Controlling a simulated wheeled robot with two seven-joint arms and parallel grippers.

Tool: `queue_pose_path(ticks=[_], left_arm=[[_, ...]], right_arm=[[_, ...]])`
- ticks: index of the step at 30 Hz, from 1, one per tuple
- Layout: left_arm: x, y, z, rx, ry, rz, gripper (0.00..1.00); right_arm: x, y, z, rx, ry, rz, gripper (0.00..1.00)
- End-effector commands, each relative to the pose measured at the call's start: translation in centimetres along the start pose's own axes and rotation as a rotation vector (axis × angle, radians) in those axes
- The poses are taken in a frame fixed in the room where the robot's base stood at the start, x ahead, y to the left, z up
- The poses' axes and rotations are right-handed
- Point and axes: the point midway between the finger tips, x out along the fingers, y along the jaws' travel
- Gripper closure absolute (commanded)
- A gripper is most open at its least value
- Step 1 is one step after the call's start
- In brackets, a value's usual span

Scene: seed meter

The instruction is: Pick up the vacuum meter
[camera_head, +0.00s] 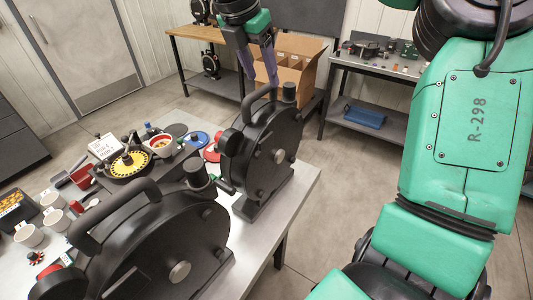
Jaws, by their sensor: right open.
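Two similar black meters with round upright housings and arched carry handles stand on the light-topped table. I cannot tell from markings which is the vacuum meter. The far meter (262,158) stands upright near the table's far right corner. The near meter (165,245) fills the lower left and is cut off by the frame's bottom edge. My right gripper (262,80) is open, fingers pointing down, just above the far meter's handle (256,102). Nothing shows between its fingers. Whether the fingertips touch the handle cannot be told. My left gripper is not in view.
Left of the meters, the table (305,185) is crowded with a yellow-ringed seed disc (127,164), white cups (28,235), a red scoop (82,177) and a small sign (104,146). An open cardboard box (298,72) stands behind the far meter. A second bench (385,66) is at the back right.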

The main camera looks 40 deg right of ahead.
Motion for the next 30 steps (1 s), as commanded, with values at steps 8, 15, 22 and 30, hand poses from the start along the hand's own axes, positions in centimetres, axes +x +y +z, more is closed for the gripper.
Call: queue_pose_path(ticks=[8, 15, 22, 30], left_arm=[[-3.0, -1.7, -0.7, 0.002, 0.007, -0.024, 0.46], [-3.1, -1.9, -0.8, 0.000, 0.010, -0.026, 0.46], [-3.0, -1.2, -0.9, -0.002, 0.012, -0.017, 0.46], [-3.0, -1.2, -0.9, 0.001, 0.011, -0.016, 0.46]], right_arm=[[4.1, -0.1, 0.2, -0.002, 0.005, -0.001, 0.40], [5.8, 0.0, 0.1, 0.002, 0.001, 0.003, 0.40], [5.7, 0.0, 0.1, 0.001, 0.001, 0.003, 1.00], [5.7, 0.0, 0.1, 0.002, 0.001, 0.004, 1.00]])
